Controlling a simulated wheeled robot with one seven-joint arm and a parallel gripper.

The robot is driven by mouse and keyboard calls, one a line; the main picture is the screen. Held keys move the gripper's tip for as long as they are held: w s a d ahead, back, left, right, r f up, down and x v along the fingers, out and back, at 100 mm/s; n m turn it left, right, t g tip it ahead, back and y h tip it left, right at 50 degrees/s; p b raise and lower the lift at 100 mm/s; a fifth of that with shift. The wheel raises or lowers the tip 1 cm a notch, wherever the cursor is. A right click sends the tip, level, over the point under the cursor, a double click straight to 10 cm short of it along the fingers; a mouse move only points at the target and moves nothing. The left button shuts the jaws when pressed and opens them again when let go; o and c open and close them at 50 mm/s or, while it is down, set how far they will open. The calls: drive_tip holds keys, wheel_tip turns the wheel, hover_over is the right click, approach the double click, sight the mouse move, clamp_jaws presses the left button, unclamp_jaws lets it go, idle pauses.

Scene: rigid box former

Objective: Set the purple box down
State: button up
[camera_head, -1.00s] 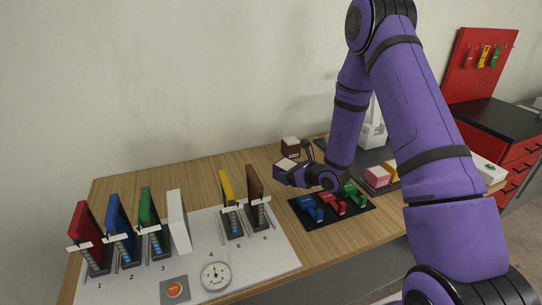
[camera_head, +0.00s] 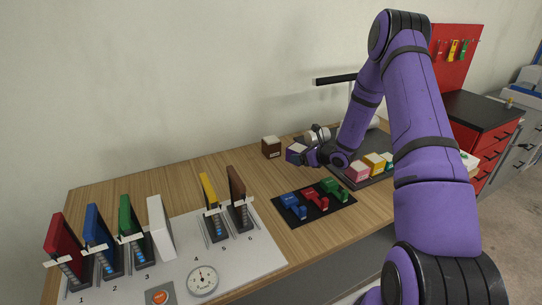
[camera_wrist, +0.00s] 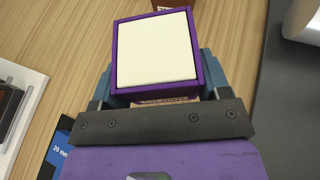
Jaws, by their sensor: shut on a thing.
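The purple box (camera_wrist: 156,50) with its white top fills the upper middle of the wrist view, held between the two fingers of my gripper (camera_wrist: 158,88). In the head view the purple box (camera_head: 295,153) shows at the tip of my gripper (camera_head: 304,157), left of the dark mat. My gripper is shut on the box. Wooden tabletop shows around the box in the wrist view. I cannot tell whether the box touches the table.
A brown box (camera_head: 271,147) stands just behind and left of the purple box. A dark mat (camera_head: 345,179) carries pink, yellow and teal boxes on the right. A black tray (camera_head: 318,214) with blue, red and green pieces lies in front. Bare wood (camera_head: 255,172) lies to the left.

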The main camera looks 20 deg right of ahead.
drive_tip(key=shift+w+d, duration=0.2)
drive_tip(key=shift+d, duration=0.9)
drive_tip(key=w+d, duration=0.1)
drive_tip(key=w, duration=0.4)
drive_tip(key=w+d+f, duration=0.1)
drive_tip(key=w, duration=0.4)
drive_tip(key=w+d, duration=0.1)
drive_tip(key=w, duration=0.4)
drive_tip(key=shift+w+d+f, duration=0.1)
drive_tip(key=shift+w+f, duration=0.1)
drive_tip(key=shift+f, duration=1.8)
drive_tip(key=shift+f, duration=0.15)
drive_tip(key=o, duration=1)
